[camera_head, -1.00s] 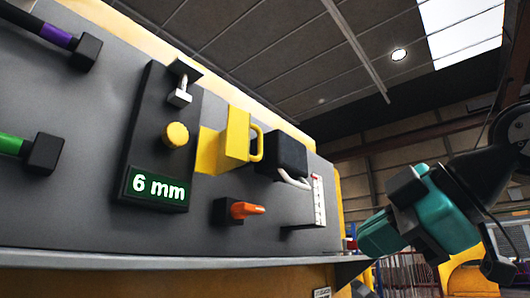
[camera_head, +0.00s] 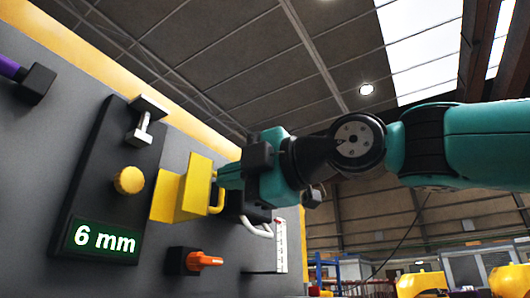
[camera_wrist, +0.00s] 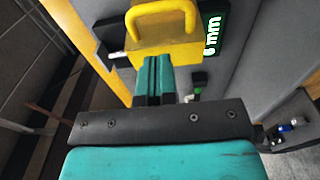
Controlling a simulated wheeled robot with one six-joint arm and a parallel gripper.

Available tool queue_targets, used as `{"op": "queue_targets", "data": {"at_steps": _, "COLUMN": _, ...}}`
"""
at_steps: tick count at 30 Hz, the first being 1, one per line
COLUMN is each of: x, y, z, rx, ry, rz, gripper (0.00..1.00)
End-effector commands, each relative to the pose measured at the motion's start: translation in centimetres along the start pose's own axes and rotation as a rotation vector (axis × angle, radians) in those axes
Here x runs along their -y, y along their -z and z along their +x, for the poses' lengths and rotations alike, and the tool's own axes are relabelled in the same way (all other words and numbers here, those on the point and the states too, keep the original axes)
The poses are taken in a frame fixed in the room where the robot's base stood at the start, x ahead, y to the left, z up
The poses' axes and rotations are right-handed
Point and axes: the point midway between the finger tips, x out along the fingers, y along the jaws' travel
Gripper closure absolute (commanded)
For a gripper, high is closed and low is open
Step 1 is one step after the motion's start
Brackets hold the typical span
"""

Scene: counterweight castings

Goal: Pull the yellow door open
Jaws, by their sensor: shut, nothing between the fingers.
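The yellow door (camera_head: 182,190) stands out from the grey panel, with a yellow loop handle (camera_head: 218,198) on its right side. In the wrist view the door (camera_wrist: 170,48) is at the top, with its handle (camera_wrist: 160,12) above my fingers. My gripper (camera_head: 226,178) is close to the handle side of the door in the head view. Its teal fingers (camera_wrist: 155,62) are shut and empty, with their tips at the door's edge in the wrist view. I cannot tell whether they touch it. My gripper partly hides the black box behind.
A green "6 mm" display (camera_head: 100,240) and a yellow knob (camera_head: 129,180) are left of the door. A black box with a white loop (camera_head: 256,229) is close on the right. Open room lies right of the panel.

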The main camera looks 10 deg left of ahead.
Motion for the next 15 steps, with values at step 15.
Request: {"op": "queue_targets", "data": {"at_steps": 15, "x": 0.0, "y": -2.7, "z": 2.3, "rx": 0.004, "ry": 0.0, "rz": 0.0, "gripper": 1.0}}
